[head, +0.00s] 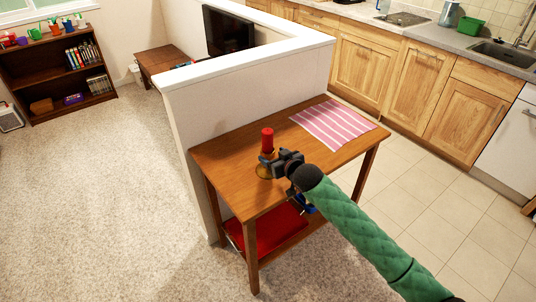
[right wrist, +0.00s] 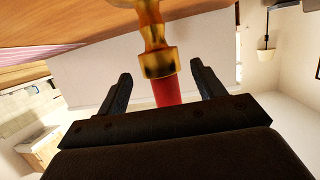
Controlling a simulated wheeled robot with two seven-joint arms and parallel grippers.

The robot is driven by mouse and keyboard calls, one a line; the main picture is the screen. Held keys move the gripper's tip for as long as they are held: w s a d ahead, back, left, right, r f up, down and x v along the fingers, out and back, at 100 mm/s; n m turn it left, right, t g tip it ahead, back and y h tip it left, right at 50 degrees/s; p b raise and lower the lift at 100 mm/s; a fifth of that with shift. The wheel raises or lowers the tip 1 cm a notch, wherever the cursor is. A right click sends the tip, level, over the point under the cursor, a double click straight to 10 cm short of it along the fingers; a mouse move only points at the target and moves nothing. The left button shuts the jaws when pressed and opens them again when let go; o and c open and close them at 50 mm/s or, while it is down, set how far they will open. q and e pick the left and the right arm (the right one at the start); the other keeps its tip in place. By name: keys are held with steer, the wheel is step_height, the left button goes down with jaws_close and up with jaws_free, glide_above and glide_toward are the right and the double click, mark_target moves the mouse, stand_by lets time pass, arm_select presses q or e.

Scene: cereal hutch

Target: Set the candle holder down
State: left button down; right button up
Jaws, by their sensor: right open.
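The candle holder (head: 264,172) is amber and brass-coloured and stands upright on the wooden table (head: 225,150), with a red candle (head: 267,138) in its top. My right gripper (head: 271,160) is at the holder, partly hiding it in the head view. In the right wrist view the candle holder (right wrist: 154,35) and the red candle (right wrist: 167,93) show between the two fingers of the right gripper (right wrist: 161,72). The fingers are open, with gaps on both sides of the holder. The holder's foot is cut off in that view. My left gripper is not in view.
A pink striped mat (head: 333,123) lies on the right part of the table. A white half wall (head: 235,95) runs along the table's back. A red item (head: 268,232) lies on the lower shelf. The tabletop left of the holder is clear.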

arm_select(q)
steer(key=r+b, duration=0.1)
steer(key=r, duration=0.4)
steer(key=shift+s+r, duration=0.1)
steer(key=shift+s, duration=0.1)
arm_select(e)
steer(key=v, duration=0.6)
steer(key=d+f+h, duration=0.1)
steer(key=d+f+n+g+h, duration=0.1)
steer(key=shift+s+d+f+h, duration=0.15)
steer(key=shift+s+f+h, duration=0.1)
steer(key=shift+s+h, duration=0.05)
steer(key=s+d+f+m+g+h, duration=0.1)
steer(key=s+d+f+g+h, duration=0.2)
steer(key=s+d, duration=0.35)
steer(key=s+f+m+g, duration=0.1)
steer(key=s+f+g, duration=0.1)
steer(key=s+f, duration=0.5)
steer(key=s+d+f+m+g, duration=0.1)
steer(key=s+f, duration=0.7)
steer(key=s, duration=0.9)
steer(key=s+d+f+m+g, duration=0.1)
steer(key=s+f+g, duration=0.3)
steer(key=s+f, duration=0.4)
steer(key=s+m, duration=0.1)
steer(key=s, duration=0.3)
steer(key=shift+h, duration=0.4)
